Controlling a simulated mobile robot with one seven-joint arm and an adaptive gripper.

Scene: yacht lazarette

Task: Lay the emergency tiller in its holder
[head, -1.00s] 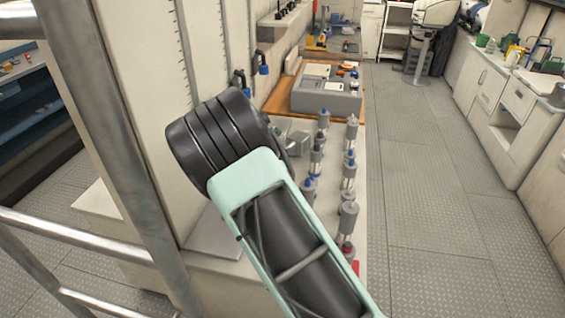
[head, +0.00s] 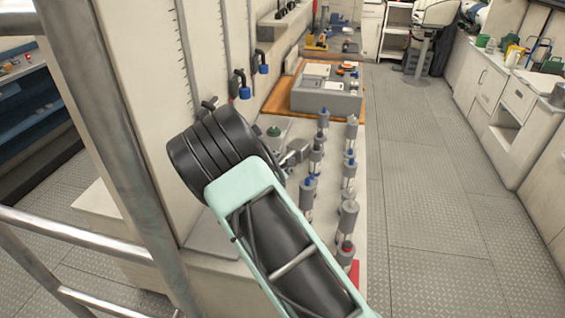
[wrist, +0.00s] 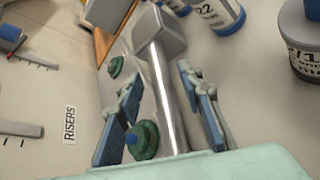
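A metal bar with a grey block at one end, seemingly the emergency tiller (wrist: 168,95), runs between my gripper's fingers in the wrist view. Its grey block (wrist: 158,32) lies beyond the fingertips. My gripper (wrist: 160,76) has blue-padded fingers standing apart, one on each side of the bar, with visible gaps. In the head view my dark wrist hides most of the gripper, and a grey block (head: 298,150), probably the tiller's, shows just beyond it over the bench. I cannot make out which part is the holder.
Green round knobs (wrist: 145,140) sit left of the bar. Several grey bottles (head: 348,220) stand in rows along the bench's right side. A grey case (head: 327,98) lies on an orange board behind. Blue-ended hooks (head: 243,88) are on the wall. The floor aisle (head: 430,170) is clear.

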